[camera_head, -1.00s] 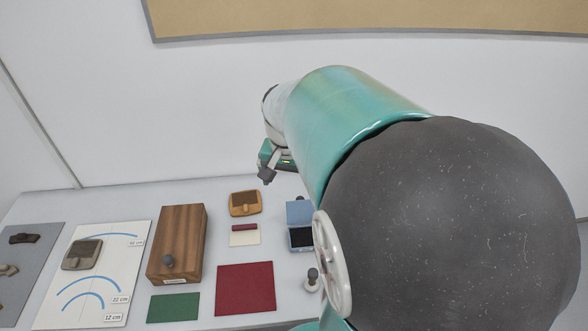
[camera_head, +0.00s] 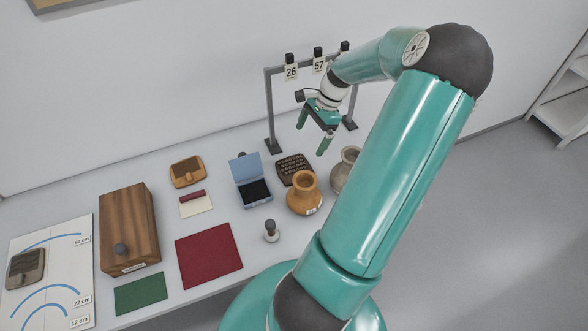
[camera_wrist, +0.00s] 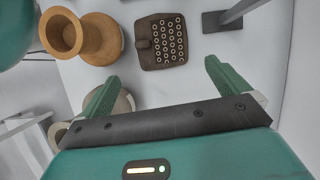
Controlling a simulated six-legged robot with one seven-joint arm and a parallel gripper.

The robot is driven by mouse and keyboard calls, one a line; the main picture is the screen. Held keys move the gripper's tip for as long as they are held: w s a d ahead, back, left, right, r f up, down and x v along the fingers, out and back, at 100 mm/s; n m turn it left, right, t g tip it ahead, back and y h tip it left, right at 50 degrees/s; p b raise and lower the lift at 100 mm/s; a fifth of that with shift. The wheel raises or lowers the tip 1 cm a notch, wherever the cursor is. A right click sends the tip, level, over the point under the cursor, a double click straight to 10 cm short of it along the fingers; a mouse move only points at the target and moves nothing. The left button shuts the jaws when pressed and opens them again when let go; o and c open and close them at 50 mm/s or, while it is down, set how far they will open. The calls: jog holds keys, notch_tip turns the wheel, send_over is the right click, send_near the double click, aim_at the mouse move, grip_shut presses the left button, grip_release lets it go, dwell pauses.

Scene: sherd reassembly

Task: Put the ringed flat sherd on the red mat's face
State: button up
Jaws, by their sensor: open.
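The ringed flat sherd (camera_head: 293,169) is dark brown, covered with rows of small rings, and lies flat on the table behind the orange vase. It shows in the wrist view (camera_wrist: 162,42) too, ahead of and between the fingertips, apart from them. The red mat (camera_head: 209,254) lies flat and bare near the table's front edge, left of the sherd. My gripper (camera_head: 313,130) is open and empty, in the air above and slightly right of the sherd. Its green fingers show spread in the wrist view (camera_wrist: 162,75).
An orange vase (camera_head: 304,194) and a grey vase (camera_head: 345,170) stand close to the sherd. A blue open box (camera_head: 250,182) is left of it. A grey frame (camera_head: 270,112) with number tags stands behind. A stamp (camera_head: 271,232), green mat (camera_head: 141,293) and wooden box (camera_head: 130,228) flank the red mat.

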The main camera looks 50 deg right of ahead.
aim_at(293, 168)
jog(key=x, duration=1.2)
jog(key=shift+w+a, duration=0.15)
jog(key=shift+w, duration=0.05)
jog(key=c, duration=0.8)
notch_tip(293, 168, up, 10)
